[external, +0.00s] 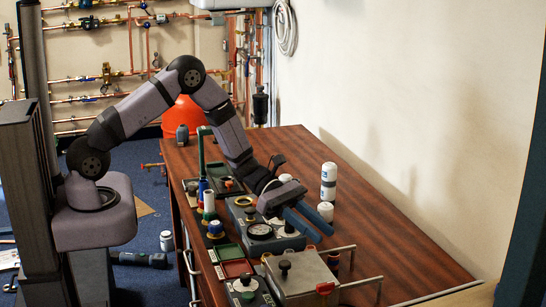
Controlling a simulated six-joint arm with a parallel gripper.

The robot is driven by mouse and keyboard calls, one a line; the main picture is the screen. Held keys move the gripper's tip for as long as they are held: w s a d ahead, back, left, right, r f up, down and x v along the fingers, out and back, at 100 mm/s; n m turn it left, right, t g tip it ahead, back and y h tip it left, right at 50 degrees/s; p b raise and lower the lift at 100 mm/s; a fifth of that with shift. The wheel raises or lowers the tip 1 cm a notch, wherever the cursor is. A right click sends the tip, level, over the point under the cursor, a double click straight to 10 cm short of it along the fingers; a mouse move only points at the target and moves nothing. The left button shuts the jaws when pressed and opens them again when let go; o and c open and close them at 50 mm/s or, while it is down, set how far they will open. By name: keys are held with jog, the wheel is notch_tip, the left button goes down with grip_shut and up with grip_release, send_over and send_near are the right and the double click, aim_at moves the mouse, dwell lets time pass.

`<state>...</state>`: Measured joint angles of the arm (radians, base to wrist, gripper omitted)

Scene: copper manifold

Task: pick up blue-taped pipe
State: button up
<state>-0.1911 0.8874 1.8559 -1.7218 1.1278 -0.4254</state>
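My gripper (309,223) is over the middle of the wooden table, above a grey case with a round gauge (260,231). Its two blue-grey fingers point down and to the right, with a narrow gap between them. I see nothing held between them. I cannot pick out a blue-taped pipe with certainty. A small blue upright piece (203,187) stands among the parts left of my gripper.
A white canister (328,182) stands right of my gripper, with a shorter white one (325,212) in front of it. The table's right side (405,247) is clear.

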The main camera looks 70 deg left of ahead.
aim_at(334, 262)
jog(key=f, duration=0.3)
jog(key=shift+s+f+g, duration=0.15)
jog(key=shift+s+g, duration=0.15)
jog(key=shift+s, duration=0.05)
jog(key=shift+p+x, duration=0.7)
jog(key=shift+x, duration=3)
jog(key=shift+s, duration=0.1)
grip_shut()
